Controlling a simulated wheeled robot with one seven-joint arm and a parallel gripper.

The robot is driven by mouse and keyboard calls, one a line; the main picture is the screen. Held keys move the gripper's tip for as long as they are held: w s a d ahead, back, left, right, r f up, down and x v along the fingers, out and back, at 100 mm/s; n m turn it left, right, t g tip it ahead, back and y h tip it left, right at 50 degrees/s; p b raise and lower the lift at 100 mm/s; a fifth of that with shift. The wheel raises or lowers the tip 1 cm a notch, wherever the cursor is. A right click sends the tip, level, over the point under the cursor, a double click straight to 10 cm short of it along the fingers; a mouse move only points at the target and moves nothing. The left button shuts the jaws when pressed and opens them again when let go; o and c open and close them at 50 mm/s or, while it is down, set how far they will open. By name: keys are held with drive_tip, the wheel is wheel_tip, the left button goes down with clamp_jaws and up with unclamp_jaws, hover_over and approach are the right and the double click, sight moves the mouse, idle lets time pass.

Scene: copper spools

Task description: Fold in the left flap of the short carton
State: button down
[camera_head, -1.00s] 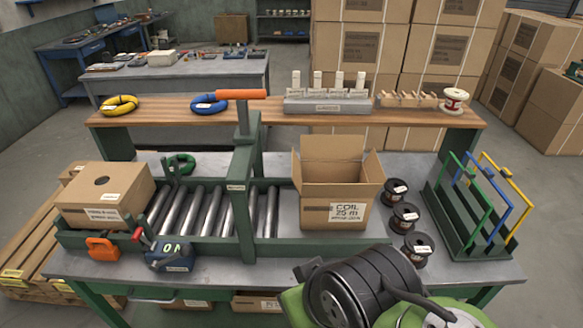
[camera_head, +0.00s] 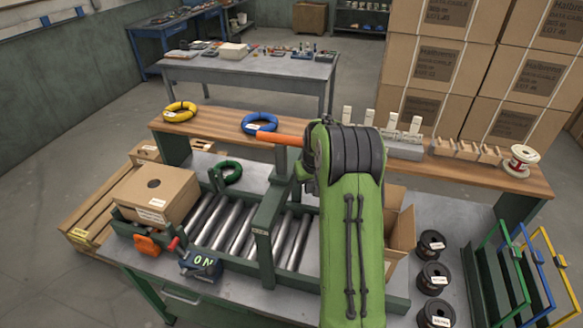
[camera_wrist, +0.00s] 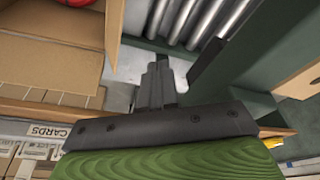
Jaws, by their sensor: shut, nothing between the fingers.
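The open carton (camera_head: 401,222) stands on the bench right of the rollers in the head view. My arm hides most of it, including its left side. In the wrist view the carton (camera_wrist: 60,58) fills the left, with its inside showing and part of a red thing (camera_wrist: 76,2) in it. My gripper (camera_wrist: 160,72) is shut and empty, its fingertips just right of the carton's cardboard edge (camera_wrist: 114,35). I cannot tell whether they touch it, or how the left flap stands. In the head view my gripper is hidden behind my arm.
A closed carton (camera_head: 155,192) sits at the rollers' left end. Black spools (camera_head: 433,275) and a green rack (camera_head: 497,275) are at the right.

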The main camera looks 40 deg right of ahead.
drive_tip(key=shift+s+a+f+b+x, duration=0.3)
drive_tip(key=shift+s+b+x, duration=0.6)
drive_tip(key=shift+b+x, duration=2.3)
drive_tip(key=shift+s+d+f+p, duration=0.15)
drive_tip(key=shift+s+d+p, duration=0.15)
drive_tip(key=shift+s+d, duration=0.55)
drive_tip(key=shift+s+d+f+p, duration=0.2)
drive_tip(key=shift+s+d+p, duration=0.1)
drive_tip(key=shift+s+d, duration=0.6)
drive_tip(key=shift+s+d+f+p, duration=0.15)
drive_tip(key=shift+s+d+p, duration=0.15)
drive_tip(key=shift+s+d, duration=0.55)
drive_tip(key=s+d+f+b, duration=0.2)
drive_tip(key=s+d, duration=0.1)
drive_tip(key=s, duration=0.1)
drive_tip(key=shift+s, duration=0.35)
drive_tip(key=shift+d, duration=0.15)
